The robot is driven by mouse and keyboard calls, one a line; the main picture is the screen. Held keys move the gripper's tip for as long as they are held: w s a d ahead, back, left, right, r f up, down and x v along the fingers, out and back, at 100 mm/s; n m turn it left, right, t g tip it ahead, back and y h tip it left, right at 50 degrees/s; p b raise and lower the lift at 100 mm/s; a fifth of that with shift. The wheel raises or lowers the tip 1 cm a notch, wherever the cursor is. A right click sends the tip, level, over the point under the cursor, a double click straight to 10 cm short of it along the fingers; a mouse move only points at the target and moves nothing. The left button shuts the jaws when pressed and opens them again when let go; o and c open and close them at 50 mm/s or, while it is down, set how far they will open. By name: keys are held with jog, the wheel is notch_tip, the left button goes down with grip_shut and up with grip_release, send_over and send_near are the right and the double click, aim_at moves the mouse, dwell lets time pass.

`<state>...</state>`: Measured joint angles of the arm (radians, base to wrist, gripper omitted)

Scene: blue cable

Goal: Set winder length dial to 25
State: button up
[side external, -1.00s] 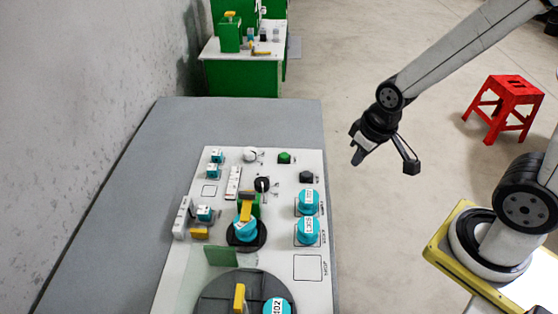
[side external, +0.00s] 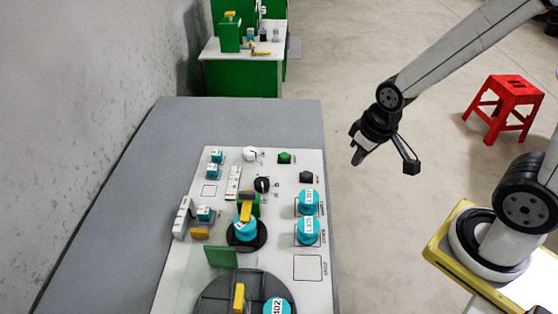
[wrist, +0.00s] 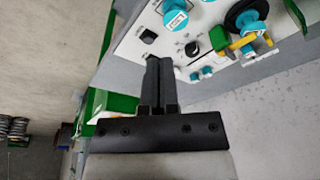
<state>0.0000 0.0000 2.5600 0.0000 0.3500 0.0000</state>
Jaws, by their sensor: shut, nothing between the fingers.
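The control panel (side external: 222,175) lies on the grey table. It has a white round knob (side external: 250,154) near its far edge and a black round knob (side external: 262,184) a little nearer. The black knob also shows in the wrist view (wrist: 191,48). I cannot read any dial number or tell which knob is the length dial. My gripper (side external: 357,158) is shut and empty, in the air to the right of the panel and apart from it. In the wrist view its fingers (wrist: 160,62) are together, pointing toward the panel's edge.
Teal labelled spools (side external: 308,201) stand on the panel's right side. A green button (side external: 284,158) and a black button (side external: 306,177) sit near its far right. A yellow-handled teal unit (side external: 246,228) stands mid-panel. A red stool (side external: 504,100) is on the floor; the air around my gripper is clear.

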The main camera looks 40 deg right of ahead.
jog(key=o, duration=0.7)
jog(key=shift+w, duration=0.15)
jog(key=o, duration=0.4)
jog(key=shift+w+a, duration=0.1)
jog(key=shift+w, duration=0.2)
jog(key=shift+o, duration=0.9)
jog(key=w+a+f+m, duration=0.1)
jog(key=w+m, duration=0.1)
jog(key=w, duration=0.4)
jog(key=w+a+f+m+g, duration=0.1)
jog(key=w+a+f+m, duration=0.1)
jog(key=w, duration=0.5)
jog(key=shift+f, duration=0.3)
jog(key=m+g, duration=0.2)
jog(key=m, duration=0.3)
send_over(262, 181)
jog(key=f, duration=0.8)
jog(key=shift+s+d+f, duration=0.1)
jog(key=shift+s+f, duration=0.15)
jog(key=shift+f, duration=0.1)
jog(key=shift+w+f, duration=0.3)
jog(key=shift+f, duration=0.1)
jog(key=shift+f, duration=3.9)
jog(key=shift+c, duration=0.2)
